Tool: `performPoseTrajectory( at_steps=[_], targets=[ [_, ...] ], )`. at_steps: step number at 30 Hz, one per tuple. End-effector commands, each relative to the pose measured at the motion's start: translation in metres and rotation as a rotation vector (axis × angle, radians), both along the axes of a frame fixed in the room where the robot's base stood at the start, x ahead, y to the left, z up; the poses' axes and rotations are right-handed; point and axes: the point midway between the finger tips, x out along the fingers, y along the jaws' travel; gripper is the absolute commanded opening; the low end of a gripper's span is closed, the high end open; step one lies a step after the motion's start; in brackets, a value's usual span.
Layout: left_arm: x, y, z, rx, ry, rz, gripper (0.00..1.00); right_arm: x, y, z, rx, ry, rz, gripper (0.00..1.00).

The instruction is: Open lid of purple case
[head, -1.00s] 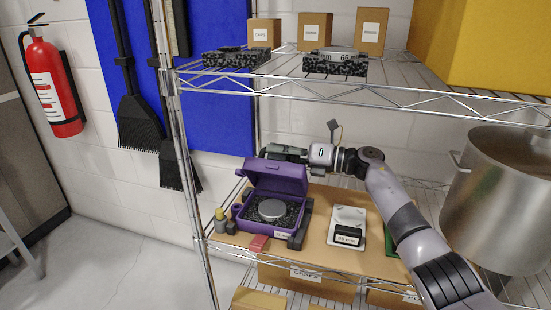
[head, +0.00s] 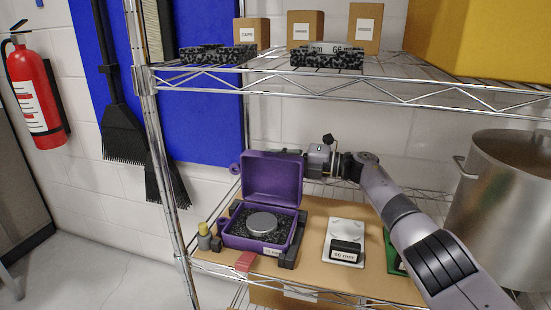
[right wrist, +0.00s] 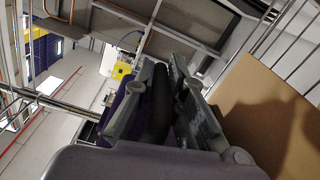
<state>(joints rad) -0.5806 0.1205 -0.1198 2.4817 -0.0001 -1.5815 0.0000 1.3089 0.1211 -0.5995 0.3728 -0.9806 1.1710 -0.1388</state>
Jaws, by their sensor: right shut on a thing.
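The purple case (head: 258,241) stands on the middle shelf, its lid (head: 272,178) raised and tilted back, roughly upright. A round grey metal disc (head: 263,222) sits in its black speckled foam. My right arm comes in from the right, with its wrist behind the lid's right side. In the head view the lid hides my right gripper's fingers. In the right wrist view my right gripper (right wrist: 168,78) is closed around a dark piece, with some purple beside it. My left gripper is in neither current view.
A white scale-like block (head: 345,240) and a green item (head: 394,254) stand right of the case. A yellow-capped bottle (head: 204,236) and a red block (head: 245,262) are near its left. A steel pot (head: 500,195) stands at right. The upper wire shelf (head: 350,88) overhangs.

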Motion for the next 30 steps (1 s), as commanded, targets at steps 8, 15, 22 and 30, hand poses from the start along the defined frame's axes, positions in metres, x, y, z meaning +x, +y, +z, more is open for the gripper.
performPoseTrajectory(
  at_steps=[8, 15, 22, 30],
  targets=[
    [0.0002, -0.0001, -0.0008, 0.0, 0.0, 0.0, 0.45, -0.0009, 0.0015, -0.0016, 0.001, 0.009, 0.005, 0.0],
    [0.0002, -0.0001, -0.0008, 0.0, -0.001, 0.0, 0.45, -0.0011, 0.0018, -0.0017, 0.001, 0.009, 0.006, 0.16],
    [0.0003, -0.0001, -0.001, 0.0, -0.001, 0.0, 0.45, -0.0014, 0.0021, -0.003, -0.001, 0.01, 0.006, 0.32],
    [0.0003, -0.0001, -0.0011, 0.0, -0.001, 0.0, 0.45, -0.001, 0.0016, -0.0024, 0.0, 0.009, 0.005, 0.33]
  ],
)
